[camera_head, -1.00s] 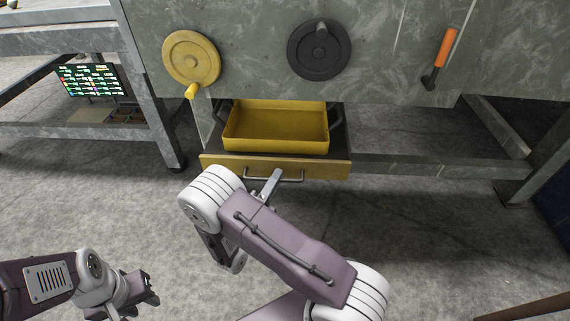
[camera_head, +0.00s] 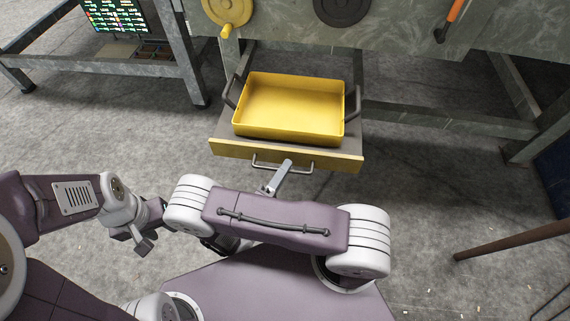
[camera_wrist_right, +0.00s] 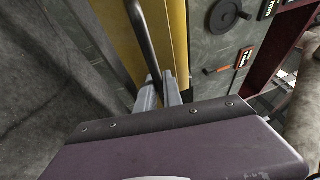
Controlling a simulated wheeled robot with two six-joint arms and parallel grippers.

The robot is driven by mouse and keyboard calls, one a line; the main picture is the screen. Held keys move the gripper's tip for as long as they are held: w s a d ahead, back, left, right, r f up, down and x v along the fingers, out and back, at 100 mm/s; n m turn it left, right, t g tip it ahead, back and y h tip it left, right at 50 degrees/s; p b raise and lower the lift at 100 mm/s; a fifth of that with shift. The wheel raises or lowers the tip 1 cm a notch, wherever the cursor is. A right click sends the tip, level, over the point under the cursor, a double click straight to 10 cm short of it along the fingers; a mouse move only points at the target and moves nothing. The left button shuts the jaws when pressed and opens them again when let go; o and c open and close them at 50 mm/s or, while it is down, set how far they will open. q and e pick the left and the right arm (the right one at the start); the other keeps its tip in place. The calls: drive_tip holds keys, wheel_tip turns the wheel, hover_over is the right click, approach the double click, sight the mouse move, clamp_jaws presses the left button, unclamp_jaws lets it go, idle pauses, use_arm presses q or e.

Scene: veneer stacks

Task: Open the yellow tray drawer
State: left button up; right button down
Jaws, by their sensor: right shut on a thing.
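The drawer's yellow front (camera_head: 335,158) faces me in the head view, and the drawer stands out well from the bench. The yellow tray (camera_head: 288,133) sits in it, empty, with a dark handle at each side. My right gripper (camera_head: 286,166) is shut on the drawer's metal handle (camera_head: 262,164). In the right wrist view the dark handle bar (camera_wrist_right: 144,38) runs down between the fingers (camera_wrist_right: 163,90), beside the yellow front (camera_wrist_right: 176,35). My left gripper (camera_head: 145,242) is low at the left, away from the drawer; its jaw opening is unclear.
A yellow handwheel (camera_head: 226,10), a black handwheel (camera_head: 342,8) and an orange-handled lever (camera_head: 452,15) are on the bench front above. A metal side table (camera_head: 180,70) stands at the left. A brown bar (camera_head: 500,243) is at the right. The floor around the drawer is clear.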

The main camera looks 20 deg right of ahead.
use_arm(q)
drive_tip(key=shift+s+a+r, duration=0.1)
drive_tip(key=shift+s+a, duration=0.1)
drive_tip(key=shift+s, duration=0.05)
use_arm(e)
drive_tip(key=shift+s+a, duration=0.15)
drive_tip(key=shift+s, duration=0.15)
drive_tip(key=c, duration=1.5)
unclamp_jaws()
